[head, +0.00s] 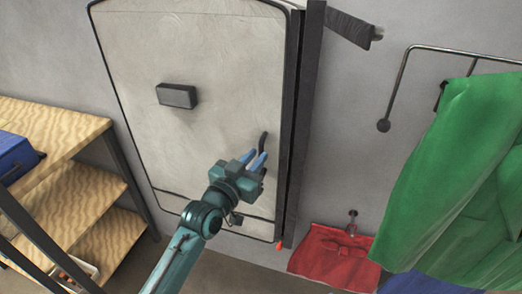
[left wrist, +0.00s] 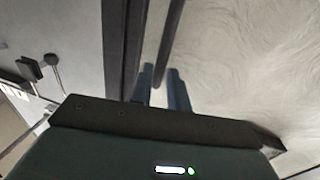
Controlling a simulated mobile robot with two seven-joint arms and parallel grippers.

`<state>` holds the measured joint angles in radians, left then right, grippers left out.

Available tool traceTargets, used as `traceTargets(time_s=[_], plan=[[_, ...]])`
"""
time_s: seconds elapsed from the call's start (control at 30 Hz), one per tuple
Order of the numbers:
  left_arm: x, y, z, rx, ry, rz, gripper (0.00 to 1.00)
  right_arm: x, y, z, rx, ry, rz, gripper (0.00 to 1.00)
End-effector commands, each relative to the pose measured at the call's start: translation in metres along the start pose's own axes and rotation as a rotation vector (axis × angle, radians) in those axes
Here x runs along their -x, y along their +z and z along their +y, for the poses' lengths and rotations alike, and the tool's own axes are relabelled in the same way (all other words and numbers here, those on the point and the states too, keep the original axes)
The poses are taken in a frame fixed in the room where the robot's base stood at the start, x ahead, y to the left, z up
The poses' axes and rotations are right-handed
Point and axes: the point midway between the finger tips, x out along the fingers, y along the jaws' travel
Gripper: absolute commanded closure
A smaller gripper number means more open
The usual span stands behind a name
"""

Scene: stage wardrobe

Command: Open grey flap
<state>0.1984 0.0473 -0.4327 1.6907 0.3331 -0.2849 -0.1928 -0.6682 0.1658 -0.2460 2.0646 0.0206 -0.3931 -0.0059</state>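The grey flap (head: 205,85) is a tall, pale, cloth-textured panel with a dark rim, standing against the wall and apparently closed. My right gripper is not in view.
A dark block (head: 177,96) sticks out from the panel's middle. A dark post (head: 302,120) runs along its right edge. A wooden shelf unit (head: 65,130) stands at left. A green garment (head: 455,170) and a red one (head: 331,256) hang at right.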

Motion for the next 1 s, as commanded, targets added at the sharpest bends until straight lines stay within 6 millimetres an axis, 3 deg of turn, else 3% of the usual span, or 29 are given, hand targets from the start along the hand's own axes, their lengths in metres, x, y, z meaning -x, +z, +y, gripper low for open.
traceTargets(time_s=[0.1, 0.3, 0.6, 0.8, 1.0], plan=[[-0.018, -0.001, 0.000, 0.000, 0.000, 0.002, 0.83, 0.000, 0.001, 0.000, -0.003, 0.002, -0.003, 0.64], [-0.031, 0.000, 0.000, 0.000, 0.000, 0.000, 0.83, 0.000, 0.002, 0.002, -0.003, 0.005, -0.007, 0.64], [-0.032, 0.000, 0.000, 0.000, 0.000, 0.000, 0.84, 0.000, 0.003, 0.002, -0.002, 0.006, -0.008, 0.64], [-0.032, 0.000, 0.000, 0.000, 0.000, 0.000, 1.00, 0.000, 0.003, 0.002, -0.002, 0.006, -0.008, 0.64], [-0.032, 0.000, 0.000, 0.000, 0.000, 0.000, 1.00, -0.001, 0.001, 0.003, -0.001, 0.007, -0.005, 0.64]])
